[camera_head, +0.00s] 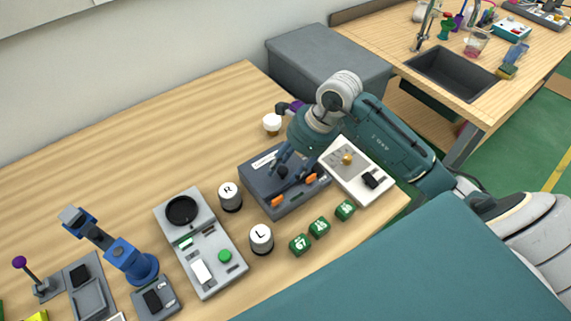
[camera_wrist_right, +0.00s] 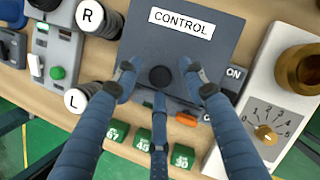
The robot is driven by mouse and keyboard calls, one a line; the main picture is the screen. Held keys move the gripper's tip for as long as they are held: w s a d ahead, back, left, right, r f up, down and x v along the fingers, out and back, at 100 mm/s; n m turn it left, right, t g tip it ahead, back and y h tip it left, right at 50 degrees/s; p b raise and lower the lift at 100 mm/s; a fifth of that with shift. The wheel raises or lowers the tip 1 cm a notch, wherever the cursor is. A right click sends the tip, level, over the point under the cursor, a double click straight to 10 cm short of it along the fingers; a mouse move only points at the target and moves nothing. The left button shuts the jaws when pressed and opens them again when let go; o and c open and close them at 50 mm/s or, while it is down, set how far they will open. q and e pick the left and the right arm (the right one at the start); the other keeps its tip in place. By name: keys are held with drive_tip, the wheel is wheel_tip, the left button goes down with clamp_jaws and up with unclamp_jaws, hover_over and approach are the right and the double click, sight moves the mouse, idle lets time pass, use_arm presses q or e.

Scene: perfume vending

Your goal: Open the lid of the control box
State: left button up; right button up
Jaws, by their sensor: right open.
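The dark grey control box (camera_head: 262,193) stands on the wooden table, below and left of my right arm in the head view. Its lid (camera_wrist_right: 210,47) carries a white CONTROL label (camera_wrist_right: 181,21) and a round black knob (camera_wrist_right: 160,77). The lid appears to lie down on the box. My right gripper (camera_head: 283,170) is over the lid, pointing down. In the wrist view its three blue fingers (camera_wrist_right: 158,76) are spread around the knob, with gaps between them and it. My left gripper is not in view.
Orange switches (camera_head: 279,202) sit along the box's front edge. Cylinders R (camera_head: 230,198) and L (camera_head: 261,239) stand left of the box. Green numbered blocks (camera_head: 320,226) lie in front. A white dial device (camera_head: 369,160) stands close on the right.

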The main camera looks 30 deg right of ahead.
clamp_jaws()
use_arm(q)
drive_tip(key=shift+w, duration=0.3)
use_arm(e)
drive_tip(key=shift+r, duration=0.15)
